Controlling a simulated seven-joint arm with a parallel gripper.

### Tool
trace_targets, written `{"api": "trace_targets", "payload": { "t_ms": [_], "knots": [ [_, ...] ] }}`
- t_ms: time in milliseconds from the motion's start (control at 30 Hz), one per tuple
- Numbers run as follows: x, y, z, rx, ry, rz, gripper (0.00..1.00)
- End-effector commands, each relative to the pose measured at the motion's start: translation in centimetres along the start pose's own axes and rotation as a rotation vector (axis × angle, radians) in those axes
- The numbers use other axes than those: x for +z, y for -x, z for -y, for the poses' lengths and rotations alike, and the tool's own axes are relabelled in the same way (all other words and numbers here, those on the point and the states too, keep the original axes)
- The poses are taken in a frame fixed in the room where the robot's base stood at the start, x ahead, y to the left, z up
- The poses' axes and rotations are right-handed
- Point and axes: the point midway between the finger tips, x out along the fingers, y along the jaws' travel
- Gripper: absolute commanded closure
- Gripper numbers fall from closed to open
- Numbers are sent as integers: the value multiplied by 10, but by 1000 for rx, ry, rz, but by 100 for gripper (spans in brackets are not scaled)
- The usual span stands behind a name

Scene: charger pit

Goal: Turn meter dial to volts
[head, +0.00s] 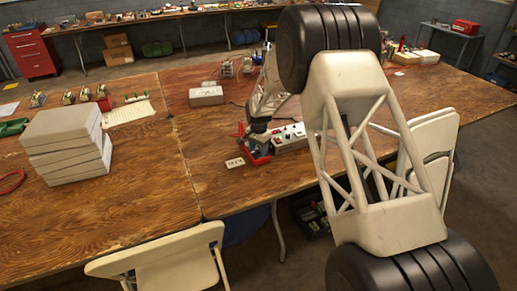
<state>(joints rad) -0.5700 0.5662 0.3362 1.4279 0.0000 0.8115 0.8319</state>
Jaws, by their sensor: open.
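A small red device (258,157), which may be the meter, lies on the wooden table near its front edge. Its dial and markings are too small and too covered to read. My gripper (257,140) is just above it, pointing down, and partly hides it. The fingers are open; I cannot tell whether they touch the dial. A pale box with knobs and a red part (290,138) sits directly to the right of the red device.
A small white label card (234,163) lies left of the red device. A grey box (206,95) stands farther back. Stacked grey cases (66,146) are at the left. Folding chairs (163,262) stand along the front. My arm hides much of the table's right side.

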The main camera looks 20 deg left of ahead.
Motion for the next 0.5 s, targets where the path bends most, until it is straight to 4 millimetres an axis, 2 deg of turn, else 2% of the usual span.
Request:
{"api": "trace_targets", "payload": {
  "t_ms": [500],
  "knots": [
    [0,59,0,-2,0,-2,47]
  ]
}}
